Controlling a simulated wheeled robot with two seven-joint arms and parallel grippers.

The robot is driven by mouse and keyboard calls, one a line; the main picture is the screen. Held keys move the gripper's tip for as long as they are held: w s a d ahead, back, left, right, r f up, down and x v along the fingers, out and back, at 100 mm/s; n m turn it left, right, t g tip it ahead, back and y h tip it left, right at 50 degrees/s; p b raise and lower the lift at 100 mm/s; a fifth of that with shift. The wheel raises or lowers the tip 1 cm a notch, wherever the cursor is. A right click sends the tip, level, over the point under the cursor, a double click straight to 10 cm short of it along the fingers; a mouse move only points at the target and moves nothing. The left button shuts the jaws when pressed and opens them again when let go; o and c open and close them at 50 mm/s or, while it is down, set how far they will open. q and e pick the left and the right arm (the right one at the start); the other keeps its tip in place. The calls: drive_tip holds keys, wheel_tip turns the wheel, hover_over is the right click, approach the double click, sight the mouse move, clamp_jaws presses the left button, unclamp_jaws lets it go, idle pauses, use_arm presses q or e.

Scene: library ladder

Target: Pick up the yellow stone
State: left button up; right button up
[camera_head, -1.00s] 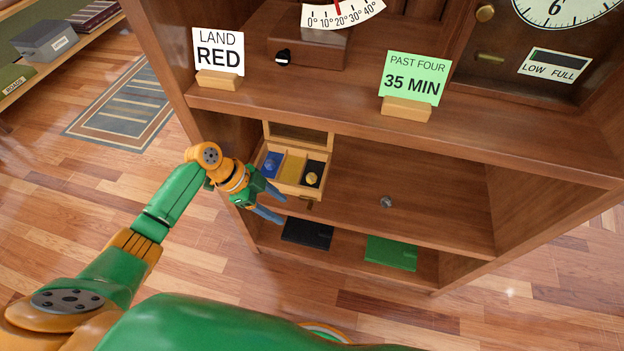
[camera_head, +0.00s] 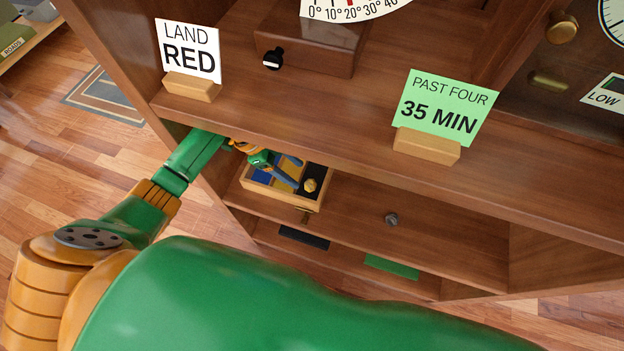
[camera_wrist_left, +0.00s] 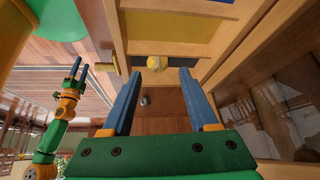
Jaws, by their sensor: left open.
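The yellow stone (camera_head: 310,185) is small and round. It sits in the black compartment of a wooden box (camera_head: 257,187) on the middle shelf, at the box's right end. My left gripper (camera_head: 297,173) is open and empty, over the box just left of the stone. In the left wrist view, the stone (camera_wrist_left: 156,62) shows just past and between the two blue fingertips, apart from both. My right gripper (camera_wrist_left: 76,68) shows small at the left of the left wrist view, its two fingers apart; it is not in the head view.
The upper shelf edge (camera_head: 300,145) lies close above the box and my left arm. A grey knob-like piece (camera_head: 391,219) sits on the shelf to the right, with bare shelf around it. Black (camera_head: 303,237) and green (camera_head: 391,266) flat items lie below. Signs stand above.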

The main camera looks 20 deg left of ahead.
sight(307, 182)
use_arm(q)
drive_tip(key=shift+d+f, duration=0.35)
drive_tip(key=shift+f, duration=0.25)
drive_tip(key=b+x, duration=0.3)
drive_tip(key=x, duration=0.1)
drive_tip(key=shift+s+d+f+b, duration=0.1)
drive_tip(key=shift+d+f+b, duration=0.15)
drive_tip(key=shift+b, duration=0.1)
drive_tip(key=shift+r, duration=0.25)
drive_tip(key=shift+p, duration=0.3)
clamp_jaws()
use_arm(e)
drive_tip(key=f, duration=0.2)
drive_tip(key=d+f, duration=0.1)
drive_tip(key=f, duration=0.1)
drive_tip(key=shift+w, duration=0.3)
use_arm(q)
drive_tip(key=shift+r, duration=0.1)
use_arm(e)
drive_tip(key=shift+r, duration=0.1)
